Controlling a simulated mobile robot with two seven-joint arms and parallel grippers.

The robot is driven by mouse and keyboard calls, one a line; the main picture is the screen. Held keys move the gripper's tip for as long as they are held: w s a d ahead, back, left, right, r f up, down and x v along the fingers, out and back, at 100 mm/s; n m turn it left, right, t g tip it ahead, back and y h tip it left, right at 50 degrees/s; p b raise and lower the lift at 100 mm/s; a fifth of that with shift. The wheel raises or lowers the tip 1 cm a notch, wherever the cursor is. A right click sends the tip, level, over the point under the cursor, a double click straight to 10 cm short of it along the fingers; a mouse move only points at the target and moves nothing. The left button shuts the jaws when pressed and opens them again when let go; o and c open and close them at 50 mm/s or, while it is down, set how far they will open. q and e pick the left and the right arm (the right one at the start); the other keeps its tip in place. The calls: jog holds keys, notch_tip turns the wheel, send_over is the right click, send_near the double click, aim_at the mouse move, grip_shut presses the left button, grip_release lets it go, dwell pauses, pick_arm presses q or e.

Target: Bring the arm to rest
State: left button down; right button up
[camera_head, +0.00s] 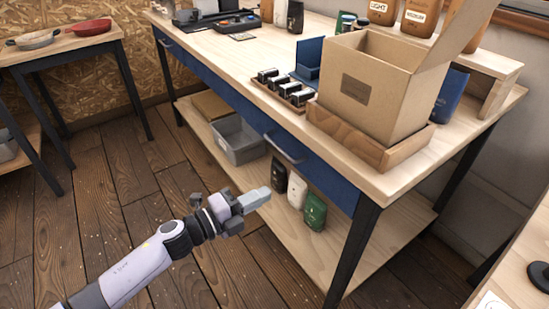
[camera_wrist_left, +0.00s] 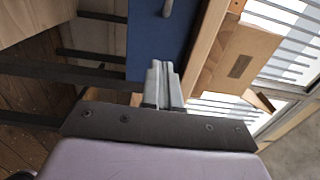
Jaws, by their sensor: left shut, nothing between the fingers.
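My left gripper (camera_head: 258,197) is shut and empty. It is in front of the workbench, lower than the bench top, with open floor to its left in the head view. Its closed fingers also show in the left wrist view (camera_wrist_left: 162,84), pointing towards the blue drawer front (camera_wrist_left: 150,40). It appears apart from the bench. My left arm (camera_head: 150,262) comes in from the lower left. My right gripper is in neither view.
The wooden workbench (camera_head: 215,62) holds an open cardboard box (camera_head: 365,90) in a wooden tray (camera_head: 375,152). Its lower shelf carries a grey bin (camera_head: 240,140) and several bags, one a green bag (camera_head: 315,211). A side table (camera_head: 60,45) holds a red pan (camera_head: 91,27).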

pick_arm(q)
jog(key=s+a+f+n+y+p, duration=0.2)
jog(key=s+a+n+y+p, duration=0.3)
jog(key=s+n, duration=0.6)
jog(key=s+a+f+n+y+p, duration=0.2)
jog(key=s+a+n+y+p, duration=0.4)
jog(key=n, duration=0.9)
jog(key=s+a+y, duration=0.1)
jog(key=s+a, duration=0.2)
jog(key=s, duration=0.2)
jog(key=shift+s+f, duration=0.15)
